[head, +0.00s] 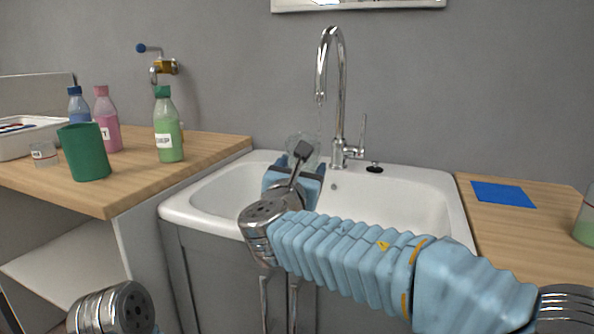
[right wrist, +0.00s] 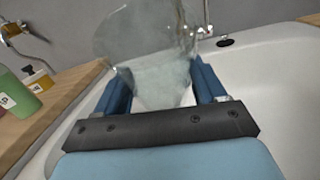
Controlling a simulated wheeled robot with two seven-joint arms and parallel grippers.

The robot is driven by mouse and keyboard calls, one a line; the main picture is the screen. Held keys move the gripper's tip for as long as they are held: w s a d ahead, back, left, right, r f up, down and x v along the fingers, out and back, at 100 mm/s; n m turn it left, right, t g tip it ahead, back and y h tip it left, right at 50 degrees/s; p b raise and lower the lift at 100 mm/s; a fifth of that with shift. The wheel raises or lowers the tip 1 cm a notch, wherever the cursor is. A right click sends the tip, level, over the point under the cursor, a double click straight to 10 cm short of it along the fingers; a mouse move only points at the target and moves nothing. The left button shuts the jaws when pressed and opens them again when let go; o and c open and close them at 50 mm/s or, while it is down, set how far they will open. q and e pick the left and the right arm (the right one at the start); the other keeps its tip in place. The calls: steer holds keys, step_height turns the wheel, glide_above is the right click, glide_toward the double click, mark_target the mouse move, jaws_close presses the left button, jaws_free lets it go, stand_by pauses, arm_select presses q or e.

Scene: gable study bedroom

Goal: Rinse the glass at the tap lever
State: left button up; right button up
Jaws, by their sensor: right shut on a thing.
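The glass (right wrist: 140,45) is clear and stands between the blue fingers of my right gripper (right wrist: 165,88), which is shut on it. In the head view the glass (head: 313,152) shows just beyond my right gripper (head: 296,177), over the sink basin and under the tap spout. The chrome tap (head: 341,85) rises at the back of the sink, with its upright lever (head: 362,137) on the right side. A faint thin streak, seemingly water, hangs below the spout toward the glass. My left gripper is out of view.
The white sink (head: 412,195) sits between two wooden counters. The left counter (head: 205,148) holds a green cup (head: 84,152), several bottles and a white tray. The right counter has a blue mat (head: 503,194) and a partly seen green-filled container (head: 586,220).

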steer(key=shift+w+d+f+p, duration=0.1)
steer(key=shift+w+d+f, duration=0.1)
steer(key=shift+w, duration=0.7)
steer(key=shift+w+d+f+p, duration=0.15)
steer(key=shift+w, duration=0.75)
steer(key=shift+w+d+f+p, duration=0.1)
steer(key=shift+w+d+f, duration=0.1)
steer(key=shift+w, duration=0.7)
steer(key=shift+d, duration=0.1)
steer(key=shift+s+d+b, duration=0.15)
steer(key=shift+d+b, duration=0.25)
steer(key=shift+d, duration=0.1)
steer(key=shift+a, duration=0.2)
steer(key=shift+a+p, duration=0.3)
steer(key=shift+a, duration=0.1)
steer(key=shift+d+b, duration=0.4)
steer(key=shift+d, duration=0.2)
